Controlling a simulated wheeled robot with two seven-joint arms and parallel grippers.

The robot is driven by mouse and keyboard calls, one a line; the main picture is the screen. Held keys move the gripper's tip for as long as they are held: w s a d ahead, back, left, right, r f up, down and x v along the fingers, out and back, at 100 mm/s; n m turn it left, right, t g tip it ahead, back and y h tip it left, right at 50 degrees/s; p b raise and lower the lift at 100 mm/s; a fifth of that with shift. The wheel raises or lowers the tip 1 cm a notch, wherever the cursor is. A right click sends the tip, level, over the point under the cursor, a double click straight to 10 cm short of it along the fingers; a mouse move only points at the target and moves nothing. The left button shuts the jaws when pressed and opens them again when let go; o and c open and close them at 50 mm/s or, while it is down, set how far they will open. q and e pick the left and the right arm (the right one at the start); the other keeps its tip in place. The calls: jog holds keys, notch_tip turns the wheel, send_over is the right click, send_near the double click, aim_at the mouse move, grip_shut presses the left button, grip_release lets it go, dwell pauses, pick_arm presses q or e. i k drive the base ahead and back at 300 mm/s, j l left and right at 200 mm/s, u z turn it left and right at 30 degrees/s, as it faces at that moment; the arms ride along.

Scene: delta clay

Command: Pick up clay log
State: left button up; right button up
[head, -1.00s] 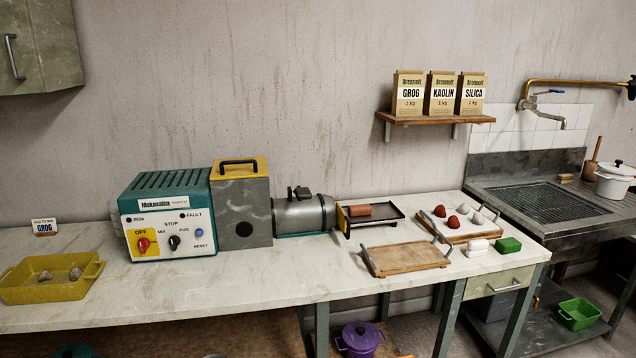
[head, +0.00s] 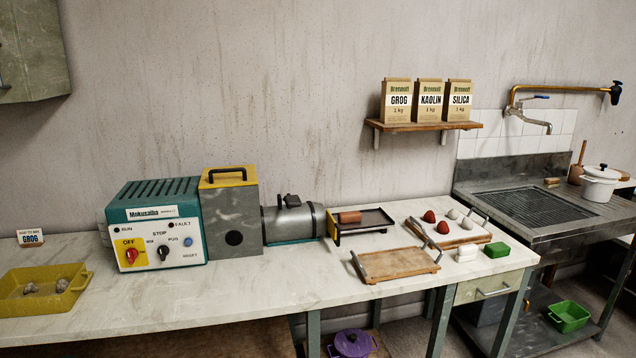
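The clay log (head: 350,217) is a short reddish-brown cylinder. It lies on the dark tray (head: 372,222) at the outlet end of the pug mill (head: 292,222), near the tray's left side. Neither of my grippers shows in the head view.
An empty wooden board with metal handles (head: 400,262) lies in front of the tray. To the right, another handled board (head: 460,240) holds red and white lumps. A white block (head: 467,254) and a green block (head: 497,250) lie near the counter's right end.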

aim_at(355, 216)
jog(key=i+l, duration=0.25)
jog(key=i+l+u, duration=0.15)
jog(key=i+l, duration=0.4)
jog(key=l, duration=0.2)
jog(key=i+l+u, duration=0.1)
jog(key=i+l, duration=0.35)
jog(key=l, duration=0.3)
jog(key=i+l+u, duration=0.15)
jog(key=l, duration=0.25)
jog(key=i+l, duration=0.3)
jog(key=i+l+u, duration=0.05)
